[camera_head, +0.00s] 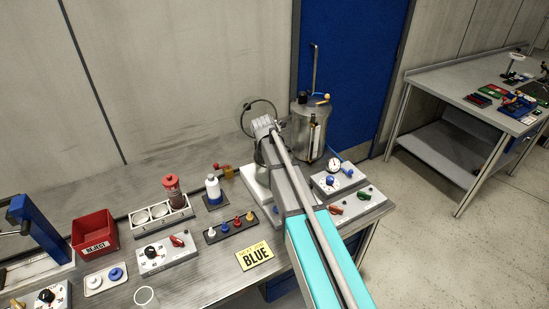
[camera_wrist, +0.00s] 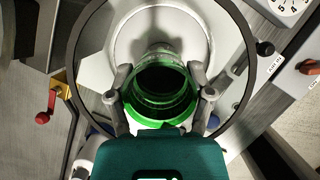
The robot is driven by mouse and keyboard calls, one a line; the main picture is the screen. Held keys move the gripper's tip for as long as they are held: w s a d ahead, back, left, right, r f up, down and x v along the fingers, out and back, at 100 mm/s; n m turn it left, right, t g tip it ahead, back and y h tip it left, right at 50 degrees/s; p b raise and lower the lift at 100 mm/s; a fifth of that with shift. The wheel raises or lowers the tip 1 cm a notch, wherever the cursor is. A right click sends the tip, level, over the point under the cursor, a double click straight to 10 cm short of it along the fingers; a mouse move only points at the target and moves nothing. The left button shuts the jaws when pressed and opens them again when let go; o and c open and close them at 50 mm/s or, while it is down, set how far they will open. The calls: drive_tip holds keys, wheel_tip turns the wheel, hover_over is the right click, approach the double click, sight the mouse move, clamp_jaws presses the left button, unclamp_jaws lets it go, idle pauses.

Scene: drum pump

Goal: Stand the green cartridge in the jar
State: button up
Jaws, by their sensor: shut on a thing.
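My gripper (camera_wrist: 163,98) is shut on a green cylinder with a dark open top, the green cartridge (camera_wrist: 160,106). One finger presses on each side of it. In the wrist view a pale round shape with a ring lies behind the cartridge. I cannot tell whether the two touch. In the head view my arm hides the cartridge, and my gripper is over the bench in front of the metal drum. A round, pale-rimmed open vessel (camera_head: 145,296) stands at the bench's front edge. I cannot tell for certain whether it is the jar.
The metal drum (camera_head: 312,128) stands at the back right. Switch boxes (camera_head: 340,179) are right of my arm.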

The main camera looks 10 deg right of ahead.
drive_tip(key=shift+f, duration=0.15)
drive_tip(key=o, duration=1.3)
drive_tip(key=shift+r, duration=0.2)
drive_tip(key=p+v, duration=1.1)
drive_tip(key=v, duration=0.1)
idle(0.6)
